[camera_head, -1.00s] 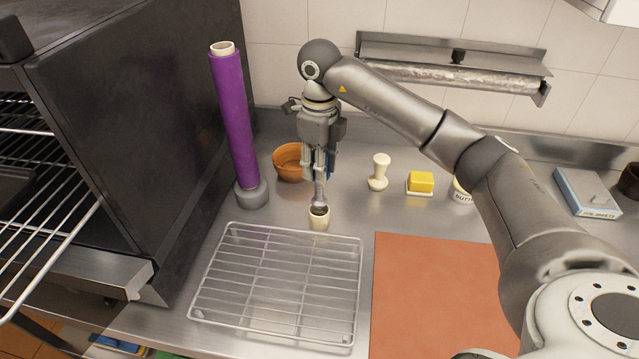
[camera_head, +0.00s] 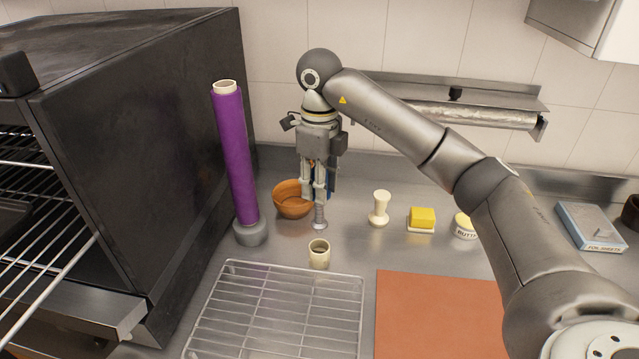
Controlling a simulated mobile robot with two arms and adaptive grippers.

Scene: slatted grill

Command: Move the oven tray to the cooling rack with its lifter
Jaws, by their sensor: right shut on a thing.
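My right gripper (camera_head: 319,198) is shut on a grey metal tool (camera_head: 320,220) with a flared lower end. The tool hangs upright just behind a small cream cup (camera_head: 319,254); its upper part is hidden between the fingers, so I cannot tell if it is the lifter. The wire cooling rack (camera_head: 295,269) lies empty on the steel counter, its near edge out of view. A dark, flat thing that looks like the oven tray (camera_head: 12,215) shows partly inside the oven at the left edge. My left gripper is not in view.
The black oven (camera_head: 150,170) stands left, wire shelves jutting from its open front. A tall purple roll (camera_head: 237,160) and an orange bowl (camera_head: 288,203) stand behind the rack. A terracotta mat (camera_head: 435,315) lies right of it. A pestle-like piece (camera_head: 379,208) and butter (camera_head: 423,218) stand behind the mat.

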